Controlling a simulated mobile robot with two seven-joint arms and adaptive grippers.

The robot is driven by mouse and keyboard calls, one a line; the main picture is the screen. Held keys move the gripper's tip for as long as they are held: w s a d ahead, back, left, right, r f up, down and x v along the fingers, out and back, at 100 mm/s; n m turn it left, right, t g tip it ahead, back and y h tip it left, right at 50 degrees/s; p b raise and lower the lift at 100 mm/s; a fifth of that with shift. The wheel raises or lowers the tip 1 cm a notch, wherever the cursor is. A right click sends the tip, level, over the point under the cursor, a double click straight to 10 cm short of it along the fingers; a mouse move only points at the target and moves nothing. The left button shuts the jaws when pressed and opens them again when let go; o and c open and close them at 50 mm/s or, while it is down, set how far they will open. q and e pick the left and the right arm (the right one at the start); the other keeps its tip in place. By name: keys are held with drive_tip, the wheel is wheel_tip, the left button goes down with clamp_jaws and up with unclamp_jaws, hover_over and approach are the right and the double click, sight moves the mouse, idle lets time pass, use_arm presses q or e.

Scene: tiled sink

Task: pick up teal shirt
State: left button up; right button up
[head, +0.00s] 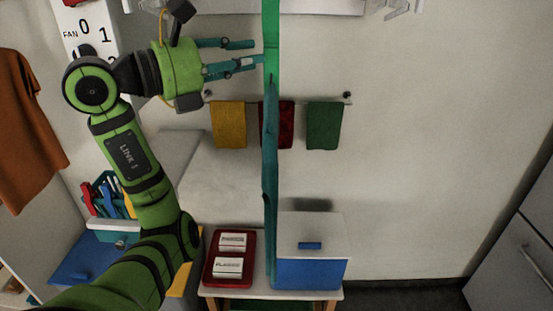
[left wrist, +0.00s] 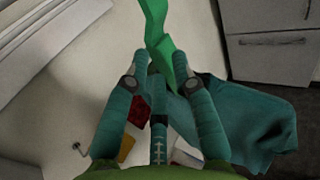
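The teal shirt (head: 270,180) hangs down as a narrow strip, seen nearly edge-on, in the middle of the head view. In the left wrist view it is a broad dark teal cloth (left wrist: 245,120) at right. A bright green piece (head: 271,30), perhaps a hanger, rises above it and also shows in the left wrist view (left wrist: 158,32). My left gripper (head: 259,52) comes from the left with its fingers apart, tips beside the green piece and the shirt's top. Contact is unclear. My right gripper is not in view.
Yellow (head: 229,125), red (head: 281,125) and green (head: 324,126) towels hang on a wall rail behind. Below stand a red tray (head: 209,277) with two white boxes and a blue-white box (head: 310,270). An orange-brown cloth (head: 30,135) hangs at left. The right side is clear.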

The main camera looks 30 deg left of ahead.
sight(271, 70)
use_arm(q)
drive_tip(key=p+x, duration=0.2)
drive_tip(key=x, duration=0.3)
drive_tip(key=shift+w+f, duration=0.15)
drive_tip(key=shift+w, duration=0.05)
clamp_jaws()
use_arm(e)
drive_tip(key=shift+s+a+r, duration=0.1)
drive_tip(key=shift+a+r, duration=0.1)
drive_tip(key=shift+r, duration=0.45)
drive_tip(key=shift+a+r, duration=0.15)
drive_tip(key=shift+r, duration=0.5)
